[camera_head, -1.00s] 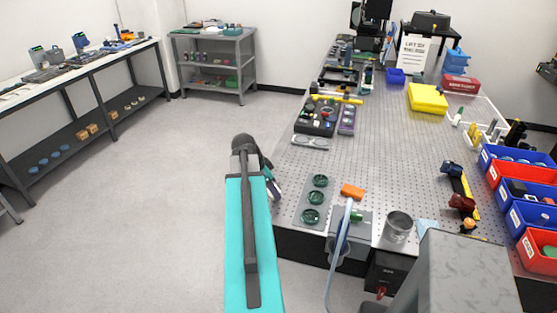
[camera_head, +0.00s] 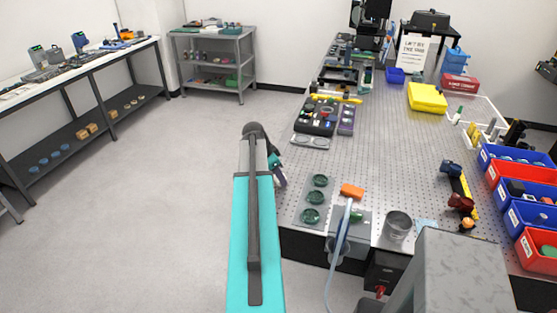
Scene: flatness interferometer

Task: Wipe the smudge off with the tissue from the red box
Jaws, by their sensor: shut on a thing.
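The red box (camera_head: 460,83) with pale lettering stands at the far right of the perforated metal table. My arm reaches up from the bottom centre, and its end with my gripper (camera_head: 280,181) shows only in part, just off the table's left edge. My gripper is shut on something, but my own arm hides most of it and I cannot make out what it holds. It is far from the red box. I cannot make out a smudge or a loose tissue for sure at this size.
Blue and red bins (camera_head: 501,170) line the right edge. A tray of green-rimmed discs (camera_head: 317,200), an orange block (camera_head: 352,190) and a metal cup (camera_head: 398,226) are near the front. The table's middle is mostly clear.

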